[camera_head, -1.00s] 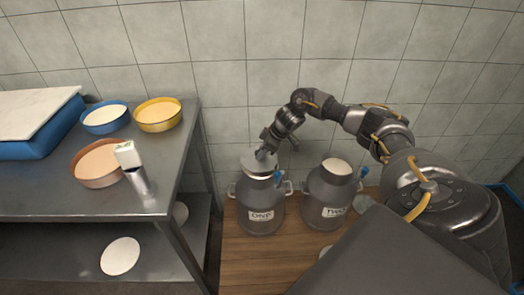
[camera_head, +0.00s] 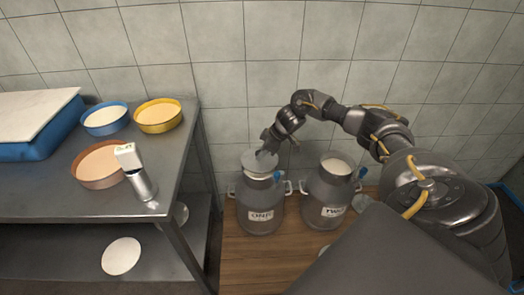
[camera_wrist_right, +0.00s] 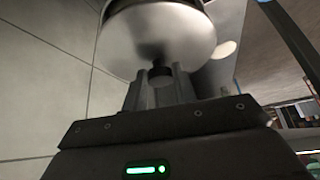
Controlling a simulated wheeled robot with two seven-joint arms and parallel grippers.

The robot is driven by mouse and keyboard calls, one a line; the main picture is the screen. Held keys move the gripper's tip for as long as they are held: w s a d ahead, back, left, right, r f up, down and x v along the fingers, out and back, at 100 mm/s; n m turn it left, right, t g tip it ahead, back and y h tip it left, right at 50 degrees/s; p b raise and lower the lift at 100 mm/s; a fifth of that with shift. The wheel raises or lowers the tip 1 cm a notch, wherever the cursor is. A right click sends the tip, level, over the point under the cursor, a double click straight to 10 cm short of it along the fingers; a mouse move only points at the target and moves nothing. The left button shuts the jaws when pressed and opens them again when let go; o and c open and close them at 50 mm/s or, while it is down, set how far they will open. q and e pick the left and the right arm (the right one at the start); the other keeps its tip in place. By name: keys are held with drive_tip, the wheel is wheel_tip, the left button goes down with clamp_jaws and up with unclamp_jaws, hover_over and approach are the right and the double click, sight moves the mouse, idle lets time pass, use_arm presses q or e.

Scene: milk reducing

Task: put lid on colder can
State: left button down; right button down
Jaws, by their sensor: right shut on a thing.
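Two grey milk cans stand side by side on a wooden floor. Can ONE (camera_head: 261,200) is on the left and can TWO (camera_head: 325,195) on the right. Can TWO is open, with pale content showing at its mouth. My right gripper (camera_head: 266,152) is shut on the knob of a round grey lid (camera_head: 253,162) at the mouth of can ONE. A pale strip shows below the lid's front edge, so it looks slightly raised or tilted. In the right wrist view the lid (camera_wrist_right: 155,35) fills the top, its knob between the fingers. My left gripper is not in view.
A tiled wall is behind.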

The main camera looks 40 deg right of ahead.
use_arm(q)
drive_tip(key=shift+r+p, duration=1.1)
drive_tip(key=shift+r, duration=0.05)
use_arm(e)
drive_tip(key=shift+f, duration=0.15)
idle(1.6)
drive_tip(key=c, duration=0.6)
unclamp_jaws()
drive_tip(key=shift+o, duration=0.2)
wheel_tip(320, 180, up, 5)
drive_tip(key=p, duration=0.5)
drive_tip(key=shift+r+p, duration=1.05)
drive_tip(key=shift+p, duration=0.25)
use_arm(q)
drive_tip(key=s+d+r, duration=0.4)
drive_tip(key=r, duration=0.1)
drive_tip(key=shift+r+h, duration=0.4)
